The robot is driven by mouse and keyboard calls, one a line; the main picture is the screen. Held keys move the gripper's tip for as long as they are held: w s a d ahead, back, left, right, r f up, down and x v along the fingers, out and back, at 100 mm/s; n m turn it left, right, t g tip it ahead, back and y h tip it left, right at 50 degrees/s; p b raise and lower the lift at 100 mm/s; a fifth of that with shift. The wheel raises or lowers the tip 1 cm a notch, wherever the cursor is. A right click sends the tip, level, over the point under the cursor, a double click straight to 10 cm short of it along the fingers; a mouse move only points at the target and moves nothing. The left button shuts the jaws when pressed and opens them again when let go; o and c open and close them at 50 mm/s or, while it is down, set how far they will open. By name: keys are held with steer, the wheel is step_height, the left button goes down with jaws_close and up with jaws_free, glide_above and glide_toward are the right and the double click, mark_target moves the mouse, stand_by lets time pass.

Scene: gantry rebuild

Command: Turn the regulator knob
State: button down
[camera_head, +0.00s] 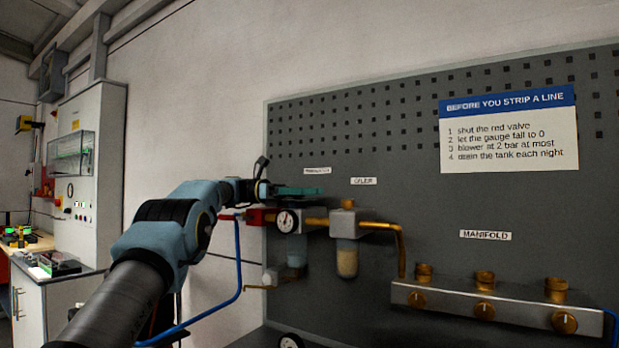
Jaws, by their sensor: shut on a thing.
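My gripper (312,191) reaches in from the left with its greenish fingers level, just above the regulator on the grey panel. It is shut on the regulator knob, which its fingers almost wholly hide. The regulator's round white gauge (287,221) shows just below the fingers, with a red part (257,217) on its left and a brass fitting (315,221) on its right. A small label (317,170), too small to read surely, is above the gripper. How far the knob is turned cannot be seen.
An oiler with an amber bowl (346,257) stands close to the right of the regulator. A brass pipe (399,245) bends down from it. A blue hose (238,265) hangs below my arm. A manifold with brass knobs (450,297) is at the lower right.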

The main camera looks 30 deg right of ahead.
steer(key=shift+r+m+g+y+p, duration=0.1)
steer(key=shift+m+g+y+p, duration=0.2)
steer(key=shift+p, duration=0.2)
steer(key=shift+c, duration=1.5)
jaws_free()
steer(key=shift+a, duration=0.1)
